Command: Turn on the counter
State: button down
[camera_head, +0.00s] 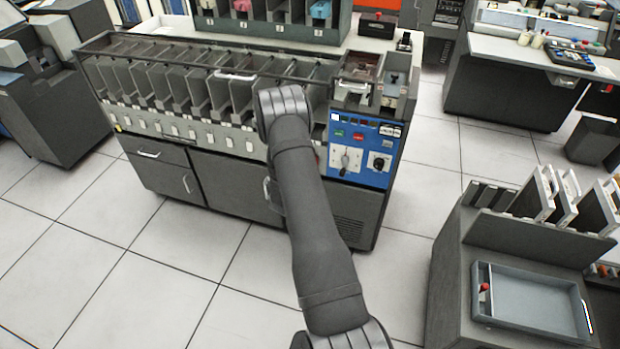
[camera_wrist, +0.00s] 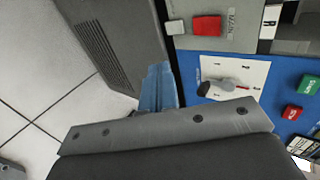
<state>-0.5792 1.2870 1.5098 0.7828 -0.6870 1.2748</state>
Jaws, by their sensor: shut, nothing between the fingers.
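The blue control panel (camera_head: 345,176) is at the right front of the long grey machine. It bears a white plate with a dark-tipped lever switch (camera_head: 345,159), a green button (camera_head: 340,133), a red button (camera_head: 358,135) and a black knob (camera_head: 380,162). In the wrist view the lever (camera_wrist: 225,86), the green button (camera_wrist: 308,85) and the red button (camera_wrist: 292,112) show close by. My gripper (camera_wrist: 159,85) is shut and empty, its bluish fingers left of the lever plate. In the head view my arm hides the fingers. I cannot tell which control is the counter's.
A larger red button (camera_wrist: 206,25) and a white button (camera_wrist: 175,27) sit on the grey front beside the blue panel. Card slots (camera_head: 190,85) line the machine's top. A grey stand with a tray (camera_head: 530,300) is at the lower right. Tiled floor (camera_head: 130,290) is clear in front.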

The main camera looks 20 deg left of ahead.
jog(key=w+r+x, duration=0.1)
jog(key=x, duration=1.2)
jog(key=shift+w, duration=0.25)
jog(key=shift+r, duration=0.1)
jog(key=shift+w, duration=0.2)
jog(key=shift+r, duration=0.1)
jog(key=shift+w+r, duration=0.2)
jog(key=shift+r, duration=0.65)
